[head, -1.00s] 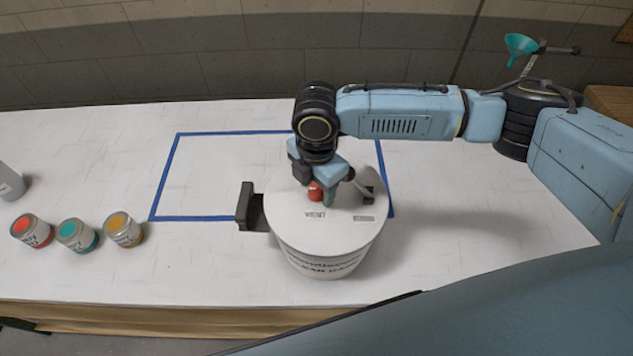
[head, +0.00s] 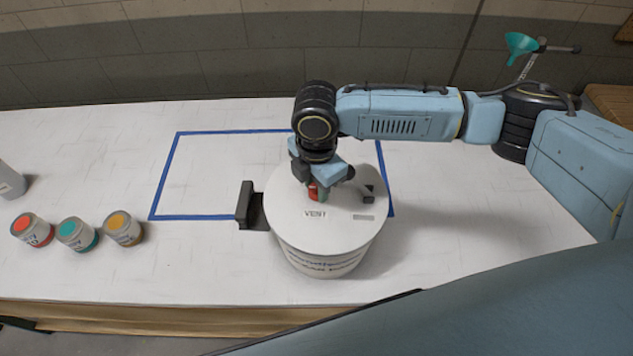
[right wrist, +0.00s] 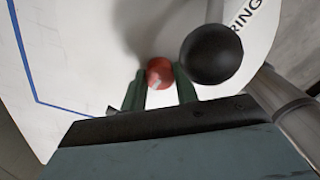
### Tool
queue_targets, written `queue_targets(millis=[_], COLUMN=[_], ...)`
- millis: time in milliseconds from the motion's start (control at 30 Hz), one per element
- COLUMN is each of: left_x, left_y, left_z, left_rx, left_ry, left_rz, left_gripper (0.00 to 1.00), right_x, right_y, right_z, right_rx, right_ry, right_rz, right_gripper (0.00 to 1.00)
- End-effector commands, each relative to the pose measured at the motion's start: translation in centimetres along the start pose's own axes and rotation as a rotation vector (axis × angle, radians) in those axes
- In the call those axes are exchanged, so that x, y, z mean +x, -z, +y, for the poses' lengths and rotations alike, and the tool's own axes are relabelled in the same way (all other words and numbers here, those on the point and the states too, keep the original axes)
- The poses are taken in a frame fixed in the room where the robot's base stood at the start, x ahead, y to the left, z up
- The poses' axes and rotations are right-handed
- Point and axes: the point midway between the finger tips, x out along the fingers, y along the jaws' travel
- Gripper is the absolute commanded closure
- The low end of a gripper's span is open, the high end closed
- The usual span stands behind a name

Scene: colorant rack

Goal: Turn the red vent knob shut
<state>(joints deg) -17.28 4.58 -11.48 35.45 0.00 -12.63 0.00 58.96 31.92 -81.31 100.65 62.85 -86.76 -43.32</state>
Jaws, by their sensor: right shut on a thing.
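The red vent knob (head: 313,192) sits on the white lid of a round bucket (head: 325,245), just behind the printed word VENT. My right gripper (head: 318,188) reaches down over the lid and is shut on the knob. In the right wrist view the red knob (right wrist: 160,73) lies between the two green fingers (right wrist: 158,88), with a pale mark on its top. A black ball-shaped part (right wrist: 212,54) stands close beside it in that view. My gripper hides part of the knob in the head view. My left gripper is not in view.
A dark bracket (head: 246,207) stands against the bucket's left side. Blue tape (head: 175,175) outlines a rectangle on the white table behind the bucket. Red, teal and yellow cans (head: 77,234) stand at the left, near a grey container (head: 8,182). The table between cans and bracket is clear.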

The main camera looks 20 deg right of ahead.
Motion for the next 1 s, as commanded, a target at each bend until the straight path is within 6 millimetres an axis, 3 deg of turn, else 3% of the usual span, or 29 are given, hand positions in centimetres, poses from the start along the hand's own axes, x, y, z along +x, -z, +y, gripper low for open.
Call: queue_targets(millis=[1000], left_x=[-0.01], left_y=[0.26], left_z=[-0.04], left_rx=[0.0], left_ry=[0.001], left_rz=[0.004], left_gripper=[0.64], right_x=[-0.04], right_y=[0.02], right_z=[0.0], right_rx=[0.914], right_ry=[0.001], right_rz=[0.001], right_gripper=[0.93])
